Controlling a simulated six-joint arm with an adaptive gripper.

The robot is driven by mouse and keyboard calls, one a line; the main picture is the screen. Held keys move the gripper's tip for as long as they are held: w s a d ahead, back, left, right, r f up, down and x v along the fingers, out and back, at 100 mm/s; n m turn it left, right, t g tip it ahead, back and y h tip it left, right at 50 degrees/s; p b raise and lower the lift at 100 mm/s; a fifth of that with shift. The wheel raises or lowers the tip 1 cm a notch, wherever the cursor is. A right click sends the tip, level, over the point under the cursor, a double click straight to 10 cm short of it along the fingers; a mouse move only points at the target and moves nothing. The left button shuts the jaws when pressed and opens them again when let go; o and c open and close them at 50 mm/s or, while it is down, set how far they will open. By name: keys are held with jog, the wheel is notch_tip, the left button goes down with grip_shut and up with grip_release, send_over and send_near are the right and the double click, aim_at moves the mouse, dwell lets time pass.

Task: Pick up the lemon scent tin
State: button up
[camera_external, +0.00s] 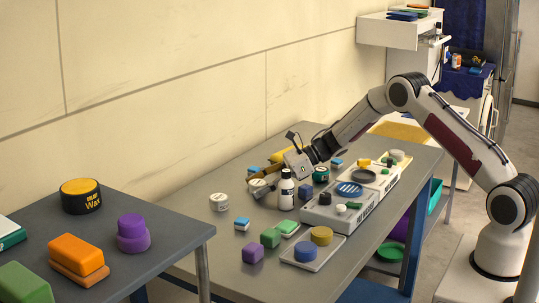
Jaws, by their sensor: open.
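My gripper (258,182) is low over the middle of the grey table, pointing left, with its jaws open. A small pale round tin (257,187) shows at the fingertips. I cannot tell whether the fingers touch it. A second pale tin (219,202) with a dark marking stands to the left, apart from the gripper. A green tin with a pale lid (321,173) stands right of the gripper. The labels are too small to read, so I cannot tell which is the lemon scent tin.
Grey divided bins (318,218) hold small items at the right. A tray (290,255) holds blue and yellow round pieces. Colored blocks (270,237) lie in front.

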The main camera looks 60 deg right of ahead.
aim_at(258, 182)
dwell(0.3)
jog(key=c, duration=1.2)
jog(key=shift+r, duration=0.2)
jog(key=shift+c, duration=0.2)
jog(key=shift+r, duration=4.85)
